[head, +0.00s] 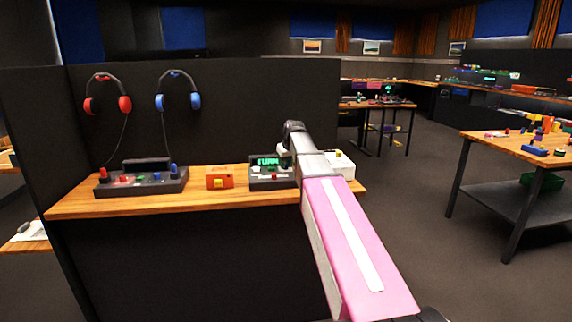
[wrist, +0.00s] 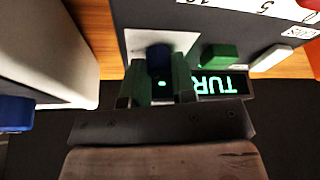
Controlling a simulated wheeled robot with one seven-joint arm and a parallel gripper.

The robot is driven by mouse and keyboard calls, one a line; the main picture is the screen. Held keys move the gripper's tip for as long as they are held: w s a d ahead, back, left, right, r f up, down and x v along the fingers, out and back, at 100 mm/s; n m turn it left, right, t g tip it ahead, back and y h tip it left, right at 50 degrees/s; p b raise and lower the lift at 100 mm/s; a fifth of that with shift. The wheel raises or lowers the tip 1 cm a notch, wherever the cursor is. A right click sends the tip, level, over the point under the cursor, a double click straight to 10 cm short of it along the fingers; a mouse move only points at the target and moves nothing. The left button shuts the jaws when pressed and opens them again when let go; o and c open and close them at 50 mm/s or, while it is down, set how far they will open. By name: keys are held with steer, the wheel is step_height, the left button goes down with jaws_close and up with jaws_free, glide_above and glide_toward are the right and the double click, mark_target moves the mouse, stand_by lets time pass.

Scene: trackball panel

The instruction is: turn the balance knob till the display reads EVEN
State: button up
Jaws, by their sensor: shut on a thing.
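The panel (head: 258,183) is a dark box at the right part of the wooden counter. Its display (head: 268,160) shows green letters that look like TURN. In the wrist view the display (wrist: 222,83) is upside down, with TUR visible and the rest cut off by my gripper. The balance knob (wrist: 160,58) is dark blue and stands on a pale plate. My gripper (wrist: 160,80) is shut on it, one finger on each side. In the head view my gripper (head: 284,158) is at the panel's right side, and the knob is hidden there.
A white box (head: 341,164) stands close to the panel's right side. An orange box (head: 219,177) and a dark control box (head: 142,182) with colored knobs stand to the left. A green block (wrist: 221,55) and a white block (wrist: 271,58) sit near the knob.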

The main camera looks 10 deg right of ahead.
steer(key=shift+m, duration=0.6)
steer(key=o, duration=0.9)
steer(key=shift+r, duration=0.1)
steer(key=v, duration=1)
steer(key=shift+s+a+r, duration=0.15)
steer(key=shift+s+r, duration=0.05)
steer(key=shift+r, duration=0.15)
